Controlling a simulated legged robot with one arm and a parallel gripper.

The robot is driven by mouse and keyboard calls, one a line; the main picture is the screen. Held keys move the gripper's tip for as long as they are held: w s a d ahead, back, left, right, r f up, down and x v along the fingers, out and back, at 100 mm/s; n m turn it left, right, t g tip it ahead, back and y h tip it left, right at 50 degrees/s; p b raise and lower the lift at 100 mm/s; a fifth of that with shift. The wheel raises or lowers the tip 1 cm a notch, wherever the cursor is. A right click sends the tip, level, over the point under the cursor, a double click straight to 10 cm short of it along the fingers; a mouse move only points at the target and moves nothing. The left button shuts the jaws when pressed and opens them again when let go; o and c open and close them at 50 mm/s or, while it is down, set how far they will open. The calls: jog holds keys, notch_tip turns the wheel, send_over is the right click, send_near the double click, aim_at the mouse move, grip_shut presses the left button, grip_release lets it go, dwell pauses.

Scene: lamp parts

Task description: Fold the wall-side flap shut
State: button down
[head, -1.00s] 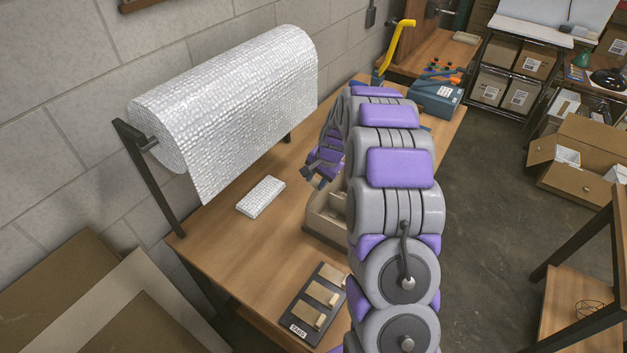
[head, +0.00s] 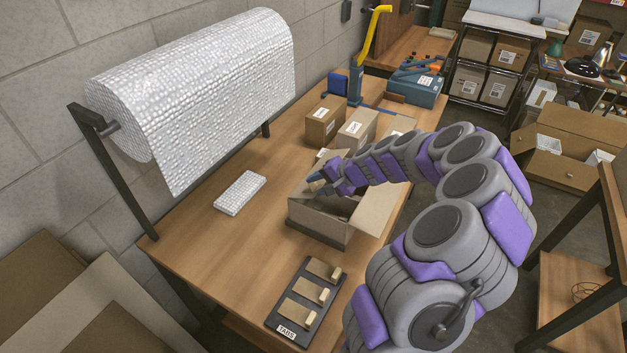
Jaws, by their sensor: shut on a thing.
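An open cardboard box (head: 316,226) stands on the wooden workbench. Its flap on the side away from the wall (head: 374,212) slants outward, open. My gripper (head: 318,184) reaches in from the right, low over the box's wall side. Its jaws are shut at the wall-side flap (head: 303,188), which is small and partly hidden by the fingers. The flap's exact angle is hard to tell. Part of the box's inside is dark and covered by my arm.
A bubble-wrap roll (head: 200,95) hangs at the wall side. A small wrapped pad (head: 240,193) lies left of the box. A dark tabs holder (head: 305,303) sits in front. Closed boxes (head: 324,120) and a yellow-handled tool (head: 369,45) stand behind. Bare bench lies front left.

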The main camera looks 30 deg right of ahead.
jog(key=f, duration=0.1)
jog(key=s+f, duration=0.1)
jog(key=d+f, duration=0.1)
jog(key=f, duration=0.1)
jog(key=shift+s+b, duration=0.3)
jog(key=shift+b, duration=0.1)
jog(key=c, duration=1.8)
grip_release()
jog(key=shift+s+a+f, duration=0.1)
jog(key=shift+s+f, duration=0.1)
jog(key=shift+f, duration=0.25)
jog(key=shift+s+a+f, duration=0.1)
jog(key=shift+s+f, duration=0.1)
jog(key=shift+f, duration=0.2)
jog(key=shift+c, duration=0.2)
jog(key=shift+o, duration=0.9)
jog(key=shift+d+f, duration=0.1)
jog(key=shift+f, duration=0.05)
jog(key=o, duration=0.9)
jog(key=shift+w+d, duration=0.1)
jog(key=shift+w+d+r, duration=0.15)
jog(key=shift+r, duration=0.1)
